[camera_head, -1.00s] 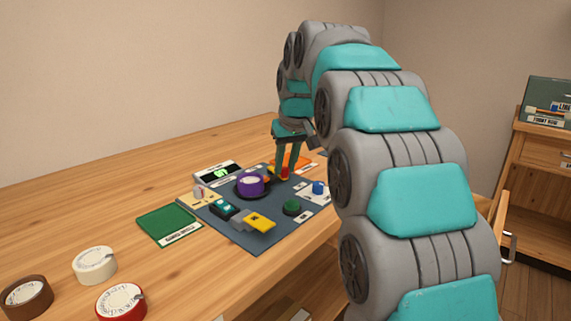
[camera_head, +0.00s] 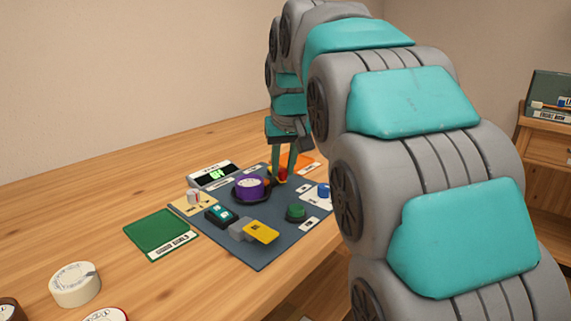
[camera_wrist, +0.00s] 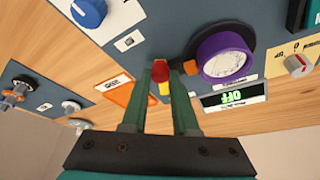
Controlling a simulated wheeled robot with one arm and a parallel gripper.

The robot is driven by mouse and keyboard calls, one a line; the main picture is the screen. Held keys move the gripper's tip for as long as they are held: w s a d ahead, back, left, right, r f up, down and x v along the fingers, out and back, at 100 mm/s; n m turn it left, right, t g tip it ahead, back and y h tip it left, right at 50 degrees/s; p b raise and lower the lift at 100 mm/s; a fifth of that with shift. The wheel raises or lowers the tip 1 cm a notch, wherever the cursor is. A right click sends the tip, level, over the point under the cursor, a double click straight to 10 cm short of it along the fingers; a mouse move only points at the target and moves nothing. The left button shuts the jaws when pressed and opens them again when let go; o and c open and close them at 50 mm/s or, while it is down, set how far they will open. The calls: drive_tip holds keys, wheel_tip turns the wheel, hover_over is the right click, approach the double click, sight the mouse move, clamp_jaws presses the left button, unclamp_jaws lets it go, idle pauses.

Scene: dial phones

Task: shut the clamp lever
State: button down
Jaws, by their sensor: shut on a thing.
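The clamp lever shows as a red knob (camera_wrist: 160,73) with a yellow part just below it in the wrist view. The red knob also shows in the head view (camera_head: 283,173). It stands beside a purple round piece (camera_head: 249,188) on a dark round base, with an orange part (camera_wrist: 190,67) between them. My gripper (camera_wrist: 162,72) has its two teal fingers on either side of the red knob and is shut on it. In the head view my gripper (camera_head: 283,168) reaches down to the mat from behind. The lever's pivot is hard to make out.
The blue-grey mat (camera_head: 262,256) also holds a yellow lever piece (camera_head: 261,232), a green button (camera_head: 296,211), a teal switch (camera_head: 219,215) and a blue knob (camera_head: 323,190). A green pad (camera_head: 157,230) and tape rolls lie left.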

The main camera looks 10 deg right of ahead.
drive_tip(key=c, duration=0.7)
unclamp_jaws()
drive_tip(key=shift+v, duration=3.9)
